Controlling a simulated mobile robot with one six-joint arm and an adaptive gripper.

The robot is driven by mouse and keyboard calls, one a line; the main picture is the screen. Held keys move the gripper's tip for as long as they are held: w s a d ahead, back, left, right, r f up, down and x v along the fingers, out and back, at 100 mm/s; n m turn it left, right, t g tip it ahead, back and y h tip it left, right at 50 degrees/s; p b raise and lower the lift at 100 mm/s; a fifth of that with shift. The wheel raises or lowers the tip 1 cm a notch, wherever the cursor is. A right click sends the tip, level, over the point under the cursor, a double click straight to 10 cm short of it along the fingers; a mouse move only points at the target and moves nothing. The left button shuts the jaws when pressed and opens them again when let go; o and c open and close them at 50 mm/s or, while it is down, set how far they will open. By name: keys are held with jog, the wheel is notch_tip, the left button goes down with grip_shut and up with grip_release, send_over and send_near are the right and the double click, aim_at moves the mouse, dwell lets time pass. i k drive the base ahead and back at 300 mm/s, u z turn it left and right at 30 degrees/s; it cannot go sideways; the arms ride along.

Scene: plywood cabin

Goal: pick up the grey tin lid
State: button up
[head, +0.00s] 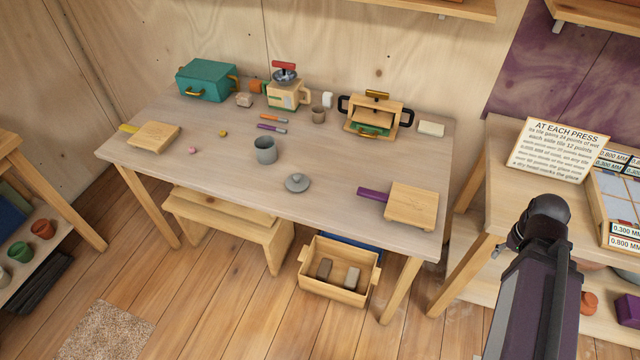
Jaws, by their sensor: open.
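The grey tin lid (297,183) lies on the pale wooden table (330,200), near the middle of its front edge. It is round and flat with a small knob on top. A grey tin cup (266,151), open at the top, stands behind it and to the left, apart from it. My arm reaches into the lower right of the head view, well right of the table. My gripper's fingers do not show in this view.
A wooden board with a purple handle (411,206) lies right of the lid. A teal box (207,80), a wooden grinder (287,92) and a wooden press (372,118) stand along the back. A sign (553,150) stands on the right bench. The tabletop around the lid is clear.

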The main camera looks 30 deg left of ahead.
aim_at(297, 183)
jog(key=z, duration=0.2)
jog(key=k, duration=1.4)
jog(key=u, duration=1.35)
jog(key=i, duration=0.85)
jog(key=z, duration=0.15)
